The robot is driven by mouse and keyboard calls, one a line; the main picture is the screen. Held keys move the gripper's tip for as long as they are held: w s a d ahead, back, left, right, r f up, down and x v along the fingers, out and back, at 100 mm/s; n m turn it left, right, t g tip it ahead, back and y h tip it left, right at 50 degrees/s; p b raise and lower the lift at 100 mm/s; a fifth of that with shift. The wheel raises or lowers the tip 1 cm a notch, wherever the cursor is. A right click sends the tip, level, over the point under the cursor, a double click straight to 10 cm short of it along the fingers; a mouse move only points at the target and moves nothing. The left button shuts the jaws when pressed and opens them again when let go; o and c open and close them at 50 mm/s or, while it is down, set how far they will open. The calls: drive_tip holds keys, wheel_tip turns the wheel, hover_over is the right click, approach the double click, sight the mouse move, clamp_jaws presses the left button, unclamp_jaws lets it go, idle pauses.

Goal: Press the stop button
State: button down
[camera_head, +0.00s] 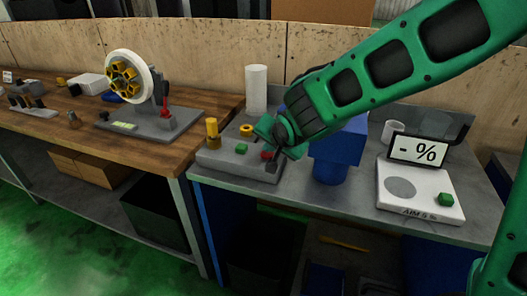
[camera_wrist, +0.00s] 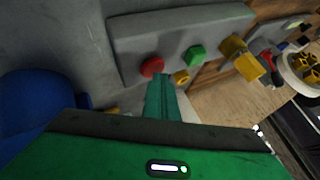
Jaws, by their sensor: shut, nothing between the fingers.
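A grey control box (camera_head: 222,163) stands on the metal bench, and it also shows in the wrist view (camera_wrist: 130,42). It carries a red button (camera_wrist: 152,66), a green button (camera_wrist: 196,55) and a yellow knob or lever (camera_wrist: 240,55). In the head view the red button (camera_head: 267,155) is partly hidden by my gripper. The green button (camera_head: 241,148) is clear to its left. My gripper (camera_wrist: 161,82) is shut and empty. Its green fingertips appear just beside the red button in the wrist view; I cannot tell whether they touch it.
A blue machine part (camera_head: 338,148) stands close to the right of the box. A white cylinder (camera_head: 256,90) stands behind it. A scale (camera_head: 420,203) with a "- %" display (camera_head: 417,151) is farther right. A wooden bench (camera_head: 60,115) with a wheel device (camera_head: 130,77) is at left.

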sight(269, 156)
drive_tip(key=shift+r, duration=0.95)
drive_tip(key=shift+r, duration=0.15)
drive_tip(key=shift+r, duration=2.35)
